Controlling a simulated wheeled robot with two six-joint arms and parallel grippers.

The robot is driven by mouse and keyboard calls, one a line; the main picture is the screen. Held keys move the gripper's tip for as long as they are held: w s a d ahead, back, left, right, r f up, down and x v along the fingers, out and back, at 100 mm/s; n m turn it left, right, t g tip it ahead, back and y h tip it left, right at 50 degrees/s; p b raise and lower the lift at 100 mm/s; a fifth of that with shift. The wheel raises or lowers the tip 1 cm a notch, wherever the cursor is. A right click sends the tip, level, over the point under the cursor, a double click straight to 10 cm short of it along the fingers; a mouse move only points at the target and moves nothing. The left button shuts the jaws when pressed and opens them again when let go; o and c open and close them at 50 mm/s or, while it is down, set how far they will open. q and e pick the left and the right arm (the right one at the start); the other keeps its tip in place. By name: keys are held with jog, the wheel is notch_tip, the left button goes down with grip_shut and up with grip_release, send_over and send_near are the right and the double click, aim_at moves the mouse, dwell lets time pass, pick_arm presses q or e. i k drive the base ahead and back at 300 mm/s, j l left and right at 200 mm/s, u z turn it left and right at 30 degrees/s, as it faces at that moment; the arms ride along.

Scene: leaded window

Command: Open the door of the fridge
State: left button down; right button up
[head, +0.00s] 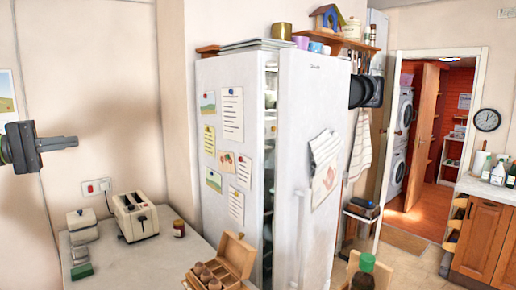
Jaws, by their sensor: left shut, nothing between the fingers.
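The tall white fridge (213,163) stands in the middle of the head view, its side covered with notes and drawings. Its door (303,130) stands ajar, with a narrow dark gap along its left edge showing some of the inside. A vertical handle (297,225) is on the lower part of the door, and a cloth hangs on the door. My left gripper (76,142) is at the far left, shut and empty, in front of the wall and well apart from the fridge. My right gripper is not in view.
A counter (130,262) at lower left holds a toaster (137,216), a jar (179,228) and an open wooden box (234,255) close to the fridge. A green-capped bottle (364,272) stands at the bottom, right of the door. An open doorway is at right.

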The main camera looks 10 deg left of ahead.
aim_at(313, 98)
jog(key=i+l, duration=0.35)
jog(key=l, duration=0.15)
jog(key=i+l, duration=0.75)
jog(key=l, duration=0.25)
